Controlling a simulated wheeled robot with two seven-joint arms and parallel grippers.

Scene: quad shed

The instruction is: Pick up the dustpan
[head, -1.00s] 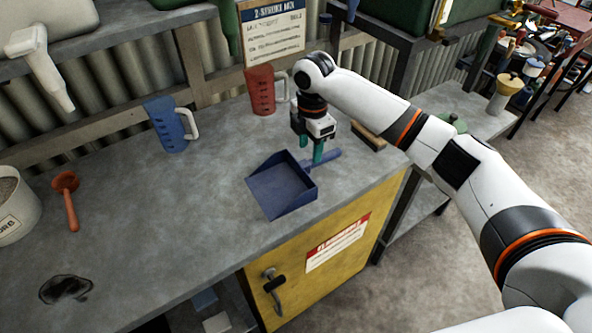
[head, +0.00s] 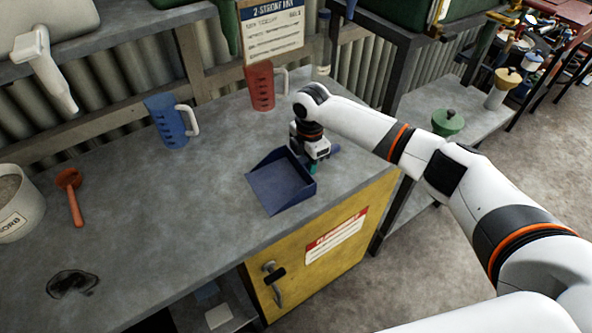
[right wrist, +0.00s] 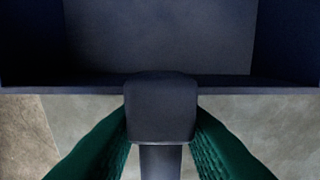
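The blue dustpan (head: 282,184) lies on the grey workbench near its front right edge, its pan towards the lower left. Its handle extends to the upper right and is mostly hidden by my right gripper (head: 312,168) in the head view. The gripper points down over the handle. In the right wrist view, its green fingers (right wrist: 161,125) are on either side of the dustpan's handle (right wrist: 161,158), with slim gaps beside the stem. The pan's back wall (right wrist: 225,85) lies just beyond. My left gripper is not in view.
A red jug (head: 261,86) and a blue jug (head: 167,122) stand behind the dustpan. An orange scoop (head: 71,196) and a white bucket (head: 17,212) are at the left. The bench (head: 160,235) is clear left of the dustpan. A yellow cabinet (head: 300,275) is below.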

